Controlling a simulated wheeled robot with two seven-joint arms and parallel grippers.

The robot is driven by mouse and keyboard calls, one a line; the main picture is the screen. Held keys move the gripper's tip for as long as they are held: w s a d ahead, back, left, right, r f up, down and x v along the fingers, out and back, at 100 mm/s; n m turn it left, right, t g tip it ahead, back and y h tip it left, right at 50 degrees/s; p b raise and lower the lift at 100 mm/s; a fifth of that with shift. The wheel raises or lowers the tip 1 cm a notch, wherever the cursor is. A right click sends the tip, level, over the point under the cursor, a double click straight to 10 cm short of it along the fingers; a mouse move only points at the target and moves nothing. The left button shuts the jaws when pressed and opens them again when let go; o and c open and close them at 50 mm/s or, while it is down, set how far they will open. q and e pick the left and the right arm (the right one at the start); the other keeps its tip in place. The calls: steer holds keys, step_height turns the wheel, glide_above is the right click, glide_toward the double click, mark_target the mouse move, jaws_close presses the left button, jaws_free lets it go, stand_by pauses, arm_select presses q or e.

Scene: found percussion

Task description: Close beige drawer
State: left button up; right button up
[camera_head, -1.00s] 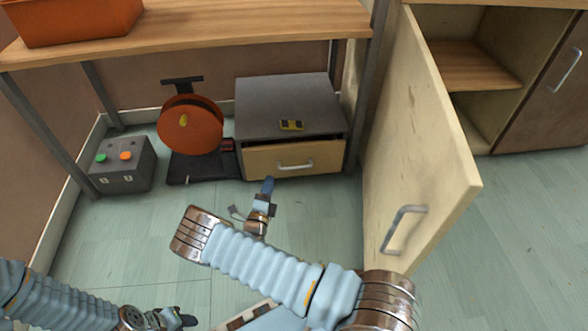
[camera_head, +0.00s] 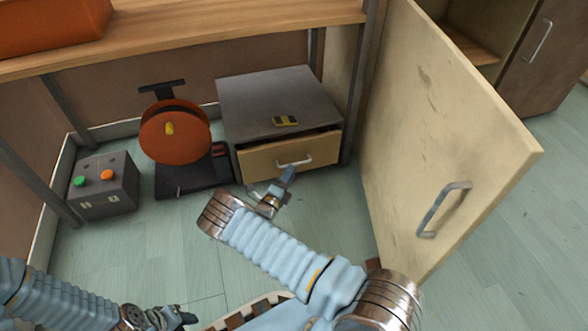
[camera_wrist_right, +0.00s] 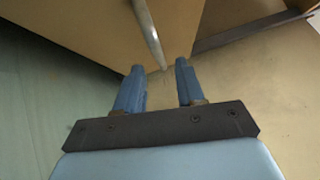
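The beige drawer (camera_head: 262,157) is in the front of a grey cabinet under the workbench. It stands slightly out, with a dark gap along its top edge. Its metal handle (camera_head: 294,162) faces me. My right gripper (camera_head: 279,184) is just in front of and below the handle. In the right wrist view the gripper's blue fingers (camera_wrist_right: 159,88) are apart with nothing between them, and the handle (camera_wrist_right: 148,34) is just beyond the tips. Whether they touch the drawer front I cannot tell. My left gripper (camera_head: 180,318) is low at the bottom left, away from the drawer; its fingers are unclear.
A large open beige door (camera_head: 430,140) stands to the right of the drawer. A red round machine (camera_head: 175,135) and a grey button box (camera_head: 104,185) stand to the left. A small yellow-black item (camera_head: 286,120) lies on the cabinet. The workbench top (camera_head: 220,27) is overhead.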

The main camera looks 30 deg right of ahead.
steer(key=x, duration=0.3)
steer(key=shift+w+d+r, duration=0.1)
steer(key=shift+w+d, duration=0.1)
steer(key=shift+d, duration=0.1)
jaws_close()
